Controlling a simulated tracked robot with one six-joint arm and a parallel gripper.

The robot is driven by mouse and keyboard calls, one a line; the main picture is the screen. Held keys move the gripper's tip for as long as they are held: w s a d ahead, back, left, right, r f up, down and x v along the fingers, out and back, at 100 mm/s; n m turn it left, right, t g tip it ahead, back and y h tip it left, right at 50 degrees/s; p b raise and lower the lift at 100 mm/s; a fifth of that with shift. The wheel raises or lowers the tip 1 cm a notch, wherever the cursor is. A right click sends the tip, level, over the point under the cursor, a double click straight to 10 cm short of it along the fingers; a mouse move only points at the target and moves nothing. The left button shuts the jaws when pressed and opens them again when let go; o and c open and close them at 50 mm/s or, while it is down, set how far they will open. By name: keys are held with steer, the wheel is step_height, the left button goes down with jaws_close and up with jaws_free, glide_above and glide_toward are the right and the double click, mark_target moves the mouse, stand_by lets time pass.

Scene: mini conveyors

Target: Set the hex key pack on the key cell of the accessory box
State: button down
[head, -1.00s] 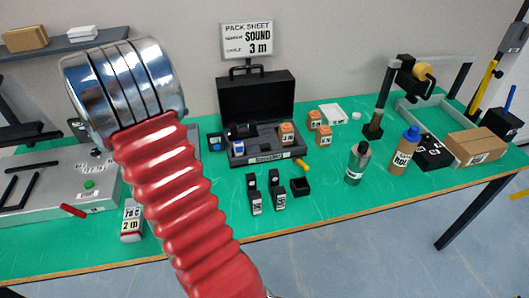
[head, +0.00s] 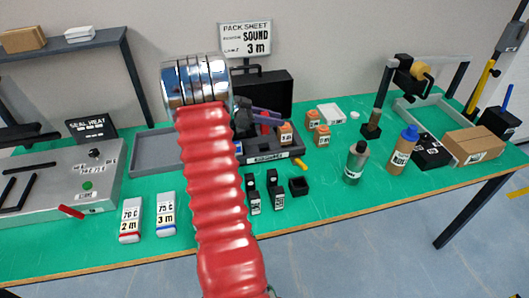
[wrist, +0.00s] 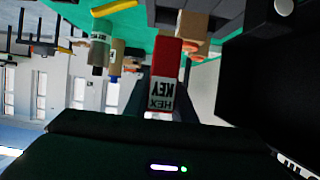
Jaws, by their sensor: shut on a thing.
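The hex key pack, red with a white "HEX KEY" label, is between my gripper's fingers in the wrist view (wrist: 163,75). My gripper (wrist: 163,92) is shut on it. In the head view a small part of the red pack (head: 267,121) shows just right of my arm, above the accessory box. The accessory box is a black case with its lid (head: 277,88) raised and its labelled front edge (head: 265,157) towards me. An orange-brown block (head: 285,133) sits in its right part. My arm hides the box's left part, and I cannot see the key cell clearly.
Two orange-brown blocks (head: 318,130) stand right of the box. Small black-and-white items (head: 253,197) and an open black cup (head: 298,187) stand before it. A green bottle (head: 356,163) and a brown bottle (head: 402,152) stand farther right. A sign stands behind the lid (head: 246,39).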

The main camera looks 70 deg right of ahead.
glide_above(273, 145)
steer(key=shift+a+f, duration=0.1)
steer(key=shift+f, duration=3.05)
steer(key=shift+f, duration=0.1)
steer(key=shift+f, duration=1.75)
steer(key=c, duration=1.5)
jaws_free()
steer(key=shift+f, duration=0.1)
